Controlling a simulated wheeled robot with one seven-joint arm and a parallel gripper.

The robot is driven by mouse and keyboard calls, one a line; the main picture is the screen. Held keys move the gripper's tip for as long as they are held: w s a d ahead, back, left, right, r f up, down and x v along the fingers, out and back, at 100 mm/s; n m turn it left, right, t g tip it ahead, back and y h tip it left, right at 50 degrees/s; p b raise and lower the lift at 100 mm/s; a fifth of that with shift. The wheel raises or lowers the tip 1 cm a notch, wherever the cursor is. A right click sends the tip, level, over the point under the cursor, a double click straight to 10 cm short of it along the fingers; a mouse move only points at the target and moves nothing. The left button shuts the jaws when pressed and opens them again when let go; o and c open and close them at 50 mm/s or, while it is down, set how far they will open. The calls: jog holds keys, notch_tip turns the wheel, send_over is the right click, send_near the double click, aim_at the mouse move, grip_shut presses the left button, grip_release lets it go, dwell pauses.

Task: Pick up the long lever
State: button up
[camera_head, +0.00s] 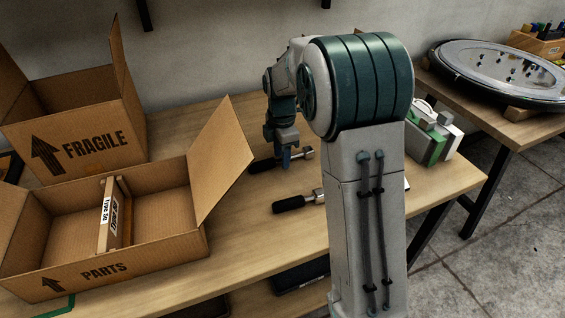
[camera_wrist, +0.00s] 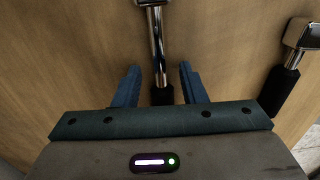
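Two levers with black handles and chrome shafts lie on the wooden table. In the wrist view, one lever (camera_wrist: 157,45) runs between my fingers; its chrome shaft looks the longer, and its black handle is partly hidden by my gripper. In the head view my gripper (camera_head: 287,163) points down at the farther lever (camera_head: 264,165), hiding part of it. The other lever (camera_head: 290,204) lies nearer, partly hidden behind my arm; in the wrist view a shorter-looking lever (camera_wrist: 281,90) lies to the right. My gripper (camera_wrist: 159,67) is open, a finger on each side of the shaft, gripping nothing.
A green and white object (camera_head: 436,143) sits right of my arm. Another table holds a large round metal part (camera_head: 500,72).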

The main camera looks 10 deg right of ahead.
jog(key=shift+f, duration=0.25)
jog(key=shift+c, duration=0.4)
grip_shut()
jog(key=shift+r, duration=0.15)
